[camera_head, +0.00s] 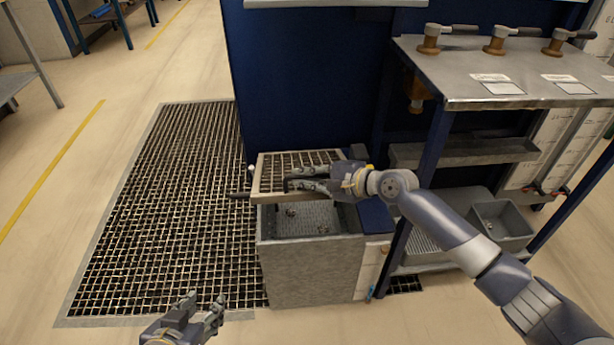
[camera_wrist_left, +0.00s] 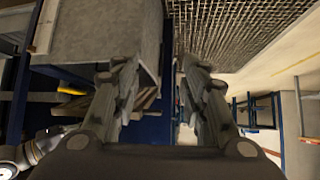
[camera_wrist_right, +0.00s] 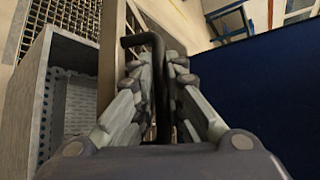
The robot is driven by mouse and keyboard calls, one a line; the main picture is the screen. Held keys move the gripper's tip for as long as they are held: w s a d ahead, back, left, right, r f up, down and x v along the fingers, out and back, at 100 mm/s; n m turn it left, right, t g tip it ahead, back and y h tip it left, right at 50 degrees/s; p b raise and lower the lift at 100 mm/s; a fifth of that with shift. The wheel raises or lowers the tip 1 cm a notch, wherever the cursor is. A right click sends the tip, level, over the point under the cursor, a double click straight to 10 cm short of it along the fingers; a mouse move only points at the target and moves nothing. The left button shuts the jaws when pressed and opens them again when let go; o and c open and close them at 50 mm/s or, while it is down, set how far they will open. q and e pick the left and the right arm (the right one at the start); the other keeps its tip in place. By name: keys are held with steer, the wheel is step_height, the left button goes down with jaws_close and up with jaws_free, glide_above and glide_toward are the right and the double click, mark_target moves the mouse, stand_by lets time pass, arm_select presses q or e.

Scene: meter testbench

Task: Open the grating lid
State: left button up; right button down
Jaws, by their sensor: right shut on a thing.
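The grating lid (camera_head: 283,163) sits tilted up above the grey box (camera_head: 310,268), with a gap at its front that shows the box's perforated inside. My right gripper (camera_head: 298,182) is at the lid's front edge, shut on the lid's dark handle (camera_wrist_right: 150,42). The lid's frame also shows in the right wrist view (camera_wrist_right: 112,50). My left gripper (camera_head: 205,312) is open and empty, low in front of the box and to its left. In the left wrist view its fingers (camera_wrist_left: 163,85) stand apart with nothing between them.
A floor grating (camera_head: 165,210) lies left of the box. A blue panel (camera_head: 305,90) stands behind it. A metal bench (camera_head: 470,75) with several valve handles is at the right, with a grey bin (camera_head: 502,222) on its lower shelf.

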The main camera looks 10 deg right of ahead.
steer(key=shift+w+r+g+p, duration=0.15)
steer(key=shift+w+r+p, duration=0.2)
steer(key=shift+r+p, duration=0.2)
steer(key=shift+w+r+g+p, duration=0.15)
steer(key=shift+w+r+p, duration=0.15)
steer(key=shift+r+p, duration=0.25)
steer(key=shift+w+r+m, duration=0.1)
steer(key=shift+r+m, duration=0.1)
steer(key=shift+m, duration=0.1)
arm_select(q)
steer(key=s+a+f+g+y+p, duration=0.1)
steer(key=s+a+g, duration=0.15)
steer(key=s, duration=0.35)
steer(key=s+a+f+g+p, duration=0.1)
steer(key=s+f+g, duration=0.15)
steer(key=s, duration=0.25)
arm_select(e)
steer(key=shift+w+r, duration=0.4)
steer(key=shift+r, duration=0.1)
arm_select(q)
step_height(320, 180, down, 9)
steer(key=w+g+p, duration=0.1)
steer(key=p, duration=0.1)
steer(key=shift+w+d+r, duration=0.2)
steer(key=shift+w+d, duration=0.05)
arm_select(e)
steer(key=shift+w+r, duration=1.4)
steer(key=shift+r, duration=0.15)
arm_select(q)
steer(key=shift+c, duration=0.6)
